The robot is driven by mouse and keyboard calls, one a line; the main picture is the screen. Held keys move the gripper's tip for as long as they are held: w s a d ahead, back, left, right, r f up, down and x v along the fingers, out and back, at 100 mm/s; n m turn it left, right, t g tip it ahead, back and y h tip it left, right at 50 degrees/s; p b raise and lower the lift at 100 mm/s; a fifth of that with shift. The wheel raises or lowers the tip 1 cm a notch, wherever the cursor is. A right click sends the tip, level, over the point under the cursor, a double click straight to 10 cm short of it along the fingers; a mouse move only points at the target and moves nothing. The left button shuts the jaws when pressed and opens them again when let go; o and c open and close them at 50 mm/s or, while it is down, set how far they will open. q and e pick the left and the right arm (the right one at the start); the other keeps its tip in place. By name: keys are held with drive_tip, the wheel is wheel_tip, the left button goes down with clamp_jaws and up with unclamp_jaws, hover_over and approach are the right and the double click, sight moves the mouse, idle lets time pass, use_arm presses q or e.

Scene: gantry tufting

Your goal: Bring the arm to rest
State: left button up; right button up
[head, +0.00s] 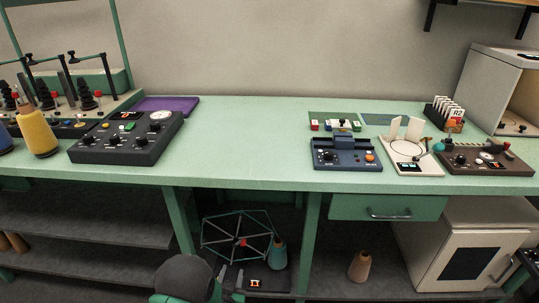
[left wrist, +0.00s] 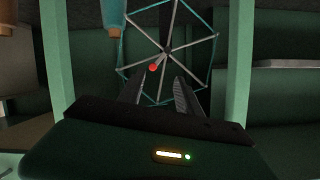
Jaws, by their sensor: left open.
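My left gripper (head: 231,273) is low in front of the bench, at the bottom middle of the head view. Its two fingers stand apart with nothing between them, and they also show in the left wrist view (left wrist: 158,82). Behind the fingertips is a wheel-like yarn winder (head: 237,236) with green rim and grey spokes, under the bench; it also shows in the left wrist view (left wrist: 165,50). I cannot tell whether the fingers touch it. My right gripper is not in view.
The green bench top (head: 250,140) is clear in the middle. A black control box (head: 125,138) stands left, a blue device (head: 345,155) right. A teal cone (head: 279,254) stands beside the winder, between the bench legs (head: 180,222). A tan cone (head: 359,266) stands further right.

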use_arm(q)
drive_tip(key=s+a+r+n+g+p, duration=0.15)
drive_tip(key=s+r+g, duration=0.3)
drive_tip(key=s, duration=0.45)
drive_tip(key=s+a+r+n+g, duration=0.1)
drive_tip(key=s+a+r+g, duration=0.3)
drive_tip(key=s, duration=0.5)
drive_tip(key=s+a+r+n+g, duration=0.1)
drive_tip(key=s+r+g, duration=0.2)
drive_tip(key=s+r, duration=0.45)
drive_tip(key=w+p+v, duration=0.2)
drive_tip(key=p+v, duration=0.8)
drive_tip(key=p, duration=0.2)
drive_tip(key=w+r+p+v, duration=0.1)
drive_tip(key=w+p+v, duration=0.1)
drive_tip(key=p+v, duration=0.9)
drive_tip(key=shift+d+r+p, duration=0.35)
drive_tip(key=shift+d+p, duration=0.15)
drive_tip(key=shift+p, duration=0.3)
drive_tip(key=shift+m, duration=0.25)
